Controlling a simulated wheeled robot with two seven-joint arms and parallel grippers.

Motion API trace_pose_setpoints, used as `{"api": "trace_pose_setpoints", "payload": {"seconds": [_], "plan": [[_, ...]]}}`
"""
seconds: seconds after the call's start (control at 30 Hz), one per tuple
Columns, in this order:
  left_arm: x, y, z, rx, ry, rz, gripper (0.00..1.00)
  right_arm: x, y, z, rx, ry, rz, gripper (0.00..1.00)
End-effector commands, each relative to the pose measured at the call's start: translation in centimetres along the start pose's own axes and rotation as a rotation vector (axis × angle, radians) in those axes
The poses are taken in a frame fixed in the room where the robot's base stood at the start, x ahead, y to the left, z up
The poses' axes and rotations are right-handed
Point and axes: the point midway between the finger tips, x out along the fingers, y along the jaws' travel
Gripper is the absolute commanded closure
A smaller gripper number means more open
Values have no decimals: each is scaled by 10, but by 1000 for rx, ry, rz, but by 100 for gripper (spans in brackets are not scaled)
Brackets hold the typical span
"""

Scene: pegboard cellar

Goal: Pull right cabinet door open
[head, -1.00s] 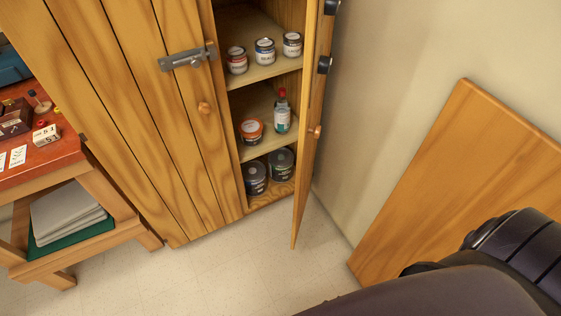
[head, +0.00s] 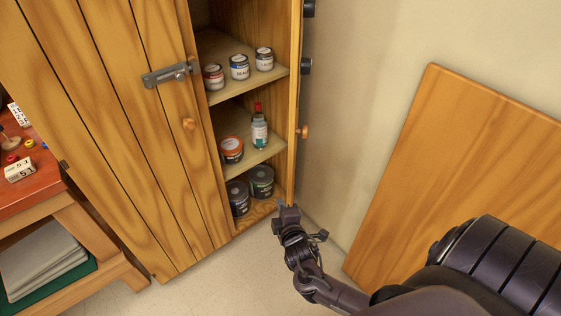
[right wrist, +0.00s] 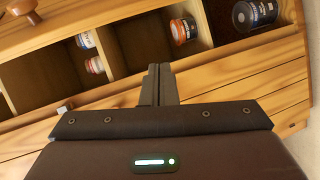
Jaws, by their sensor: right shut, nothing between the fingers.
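The right cabinet door (head: 296,110) stands open, seen nearly edge-on in the head view, with a round wooden knob (head: 303,132) on its outer face. A knob (right wrist: 85,40) also shows in the right wrist view. The left cabinet door (head: 130,150) is closed, with a wooden knob (head: 189,124) and a grey metal latch (head: 168,73). My right gripper (head: 287,210) is by the right door's lower end, its fingers (right wrist: 158,84) shut and empty in front of the open shelves. I cannot tell whether it touches the door. My left gripper is out of view.
Paint cans (head: 239,67) and a red-capped bottle (head: 259,134) stand on the cabinet shelves. A wooden panel (head: 460,170) leans on the wall at right. A red-topped table (head: 30,190) stands at left. The floor before the cabinet is clear.

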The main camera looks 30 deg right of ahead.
Motion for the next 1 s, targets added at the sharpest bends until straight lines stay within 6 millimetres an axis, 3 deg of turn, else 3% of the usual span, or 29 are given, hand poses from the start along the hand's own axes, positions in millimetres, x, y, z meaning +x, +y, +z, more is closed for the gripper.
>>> {"api": "trace_pose_setpoints", "payload": {"seconds": [0.03,0.1,0.23,0.47,0.87,1.0], "plan": [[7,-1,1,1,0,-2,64,2,29,-7,-35,6,75,100],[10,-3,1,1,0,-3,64,-1,64,-14,-84,2,157,100],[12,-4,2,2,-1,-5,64,-7,100,-20,-134,-10,238,100],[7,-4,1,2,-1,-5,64,13,115,-21,-145,-17,254,100],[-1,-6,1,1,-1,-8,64,89,133,-21,-143,-16,252,100],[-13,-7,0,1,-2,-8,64,81,134,-2,-146,-16,247,100]]}}
